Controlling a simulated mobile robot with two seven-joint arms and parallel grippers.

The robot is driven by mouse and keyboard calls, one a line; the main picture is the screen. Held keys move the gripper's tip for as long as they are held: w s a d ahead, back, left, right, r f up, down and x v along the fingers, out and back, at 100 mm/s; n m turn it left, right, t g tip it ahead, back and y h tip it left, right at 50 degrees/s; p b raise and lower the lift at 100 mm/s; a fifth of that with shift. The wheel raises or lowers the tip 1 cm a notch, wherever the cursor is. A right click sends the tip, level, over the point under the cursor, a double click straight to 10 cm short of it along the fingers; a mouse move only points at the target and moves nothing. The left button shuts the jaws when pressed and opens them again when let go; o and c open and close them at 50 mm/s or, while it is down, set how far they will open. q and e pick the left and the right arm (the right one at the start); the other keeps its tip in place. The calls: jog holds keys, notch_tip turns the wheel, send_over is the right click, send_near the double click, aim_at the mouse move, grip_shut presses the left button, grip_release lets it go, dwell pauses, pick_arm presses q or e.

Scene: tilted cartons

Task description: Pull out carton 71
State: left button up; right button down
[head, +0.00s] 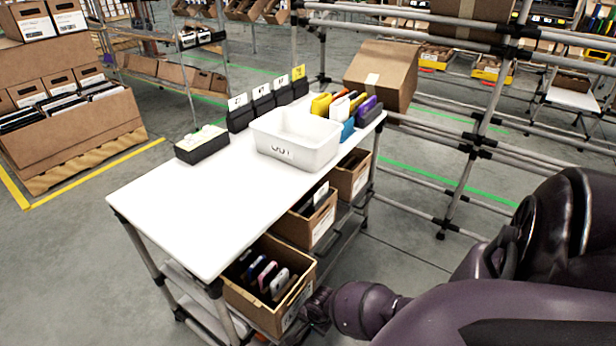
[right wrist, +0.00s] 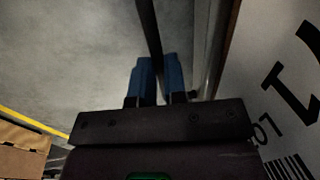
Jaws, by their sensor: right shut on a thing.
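An open brown carton (head: 239,297) with several phone-like items stands tilted at the near end of the shelf under the white table. Its number is not readable in the head view. My right gripper (head: 318,306) is low at this carton's right side, partly hidden by my arm. In the right wrist view, my right gripper's blue fingers (right wrist: 157,80) are shut on a thin dark strip (right wrist: 148,32); I cannot tell what it belongs to. A carton's white label (right wrist: 285,75) with a large "1" and a barcode stands close to their right. My left gripper is not in view.
Two more open cartons, the middle one (head: 323,226) and the far one (head: 354,182), stand further along the shelf. The white table (head: 190,220) carries a white bin (head: 315,150), a black box (head: 202,150) and several dark holders. A rack of poles (head: 470,165) stands right.

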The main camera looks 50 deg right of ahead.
pick_arm(q)
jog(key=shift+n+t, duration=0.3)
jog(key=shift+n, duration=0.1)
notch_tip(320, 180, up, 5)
jog(key=p, duration=0.6)
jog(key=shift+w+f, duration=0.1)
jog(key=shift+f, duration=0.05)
pick_arm(e)
jog(key=s+d, duration=0.1)
jog(key=s, duration=2)
jog(key=shift+s+d, duration=0.25)
jog(key=shift+s, duration=0.1)
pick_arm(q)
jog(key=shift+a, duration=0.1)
pick_arm(e)
jog(key=c, duration=1.2)
grip_release()
jog(key=shift+o, duration=0.2)
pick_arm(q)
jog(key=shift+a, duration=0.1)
pick_arm(e)
jog(key=shift+w+r, duration=0.1)
